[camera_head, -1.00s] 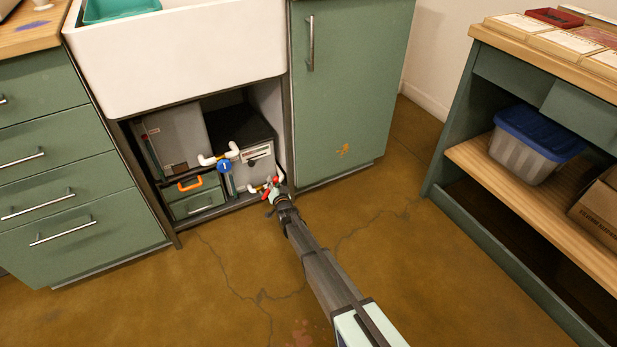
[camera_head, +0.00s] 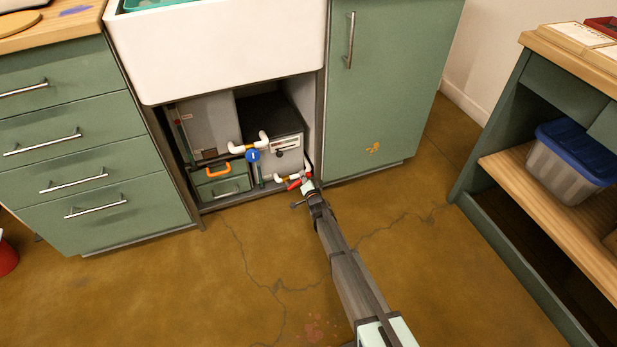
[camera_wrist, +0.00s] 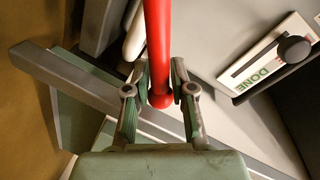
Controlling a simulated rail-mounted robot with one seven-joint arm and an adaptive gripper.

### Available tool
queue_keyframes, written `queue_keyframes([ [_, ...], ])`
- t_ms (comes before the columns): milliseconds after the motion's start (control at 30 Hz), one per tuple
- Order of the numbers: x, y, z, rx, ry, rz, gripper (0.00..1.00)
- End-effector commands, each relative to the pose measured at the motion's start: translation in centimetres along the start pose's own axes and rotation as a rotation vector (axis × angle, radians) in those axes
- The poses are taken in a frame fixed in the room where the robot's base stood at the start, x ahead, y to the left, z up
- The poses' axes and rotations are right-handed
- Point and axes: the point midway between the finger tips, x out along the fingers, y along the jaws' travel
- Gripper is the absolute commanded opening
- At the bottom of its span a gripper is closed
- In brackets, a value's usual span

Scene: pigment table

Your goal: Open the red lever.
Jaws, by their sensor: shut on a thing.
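The red lever (camera_head: 295,184) sits low at the right front of the open bay under the white sink, by white pipe fittings. In the wrist view the red lever (camera_wrist: 158,45) is a straight bar with a rounded end between my fingers. My gripper (camera_head: 309,186) reaches it from the front right. In the wrist view my gripper (camera_wrist: 160,88) is shut on the lever near its rounded end. The head view shows the lever small and partly hidden by my gripper.
A blue round valve handle (camera_head: 253,156) and an orange handle (camera_head: 218,171) are left of the lever. A slider panel marked DONE (camera_wrist: 262,66) is close on the right in the wrist view. Green cabinet door (camera_head: 385,85) stands to the right. The cracked brown floor (camera_head: 150,295) is clear.

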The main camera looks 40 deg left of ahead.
Motion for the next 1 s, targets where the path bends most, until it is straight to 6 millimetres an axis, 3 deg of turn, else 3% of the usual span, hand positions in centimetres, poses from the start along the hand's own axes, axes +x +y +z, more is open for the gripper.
queue_keyframes([
  [133,0.1,-0.1,-0.5,0.002,0.006,-0.004,0.00],
  [167,0.1,-0.2,-0.5,0.002,0.006,-0.004,0.34],
  [200,0.1,-0.2,-0.5,0.002,0.006,-0.004,0.43],
  [667,-0.7,-0.1,-0.2,0.000,0.002,-0.001,0.43],
  [1000,-5.8,-0.1,-0.2,0.000,0.002,0.000,0.43],
])
